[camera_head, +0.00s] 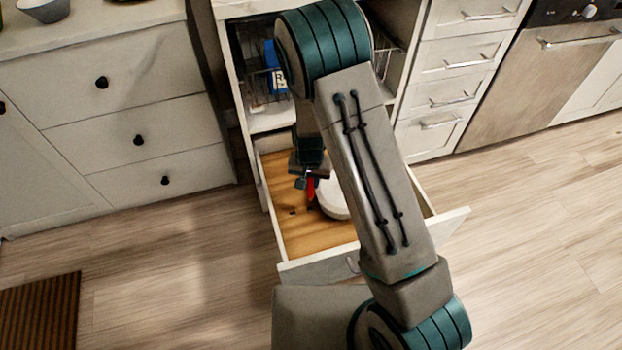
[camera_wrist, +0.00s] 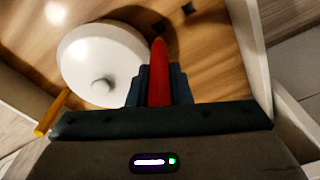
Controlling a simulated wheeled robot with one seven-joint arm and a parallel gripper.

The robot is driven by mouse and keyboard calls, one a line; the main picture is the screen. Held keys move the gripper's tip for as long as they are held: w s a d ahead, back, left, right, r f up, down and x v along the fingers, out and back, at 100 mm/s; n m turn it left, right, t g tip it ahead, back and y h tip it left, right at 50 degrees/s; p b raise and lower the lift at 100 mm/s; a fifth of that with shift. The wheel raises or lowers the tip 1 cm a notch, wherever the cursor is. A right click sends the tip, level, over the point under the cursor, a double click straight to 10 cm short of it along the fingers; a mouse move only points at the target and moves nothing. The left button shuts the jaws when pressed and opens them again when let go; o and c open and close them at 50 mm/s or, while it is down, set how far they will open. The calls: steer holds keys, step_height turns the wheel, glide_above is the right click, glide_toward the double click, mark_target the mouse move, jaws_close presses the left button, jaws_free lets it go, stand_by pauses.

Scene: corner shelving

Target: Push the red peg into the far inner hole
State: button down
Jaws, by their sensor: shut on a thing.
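My gripper (camera_head: 308,178) is inside the open drawer (camera_head: 322,270), shut on the red peg (camera_head: 310,191). In the wrist view the red peg (camera_wrist: 158,72) sticks out from between the dark fingertips (camera_wrist: 158,88), over the wooden drawer floor. A dark spot, likely a hole, also shows in the head view (camera_head: 292,212), left of the peg. The peg appears apart from this hole. I cannot tell which hole is the far inner one.
A white round lidded pot (camera_wrist: 103,62) stands close left of the peg; its white side shows in the head view (camera_head: 333,197). Its orange handle (camera_wrist: 52,112) points toward the drawer's side. Drawer walls (camera_wrist: 250,50) close in on the right. A wire rack holds a blue box (camera_head: 271,80) above.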

mark_target(311, 195)
steer(key=shift+f+b, duration=1.6)
steer(key=shift+f, duration=0.85)
steer(key=shift+f+b, duration=0.9)
steer(key=shift+f, duration=0.5)
steer(key=c, duration=1.2)
jaws_free()
steer(key=shift+c, duration=0.2)
steer(key=r+p, duration=0.1)
steer(key=r, duration=0.3)
steer(key=r+p, duration=0.2)
steer(key=r, duration=0.3)
steer(key=s+r+p, duration=0.1)
steer(key=r+p, duration=0.1)
steer(key=r, duration=0.3)
steer(key=shift+a, duration=0.1)
steer(key=shift+f, duration=0.1)
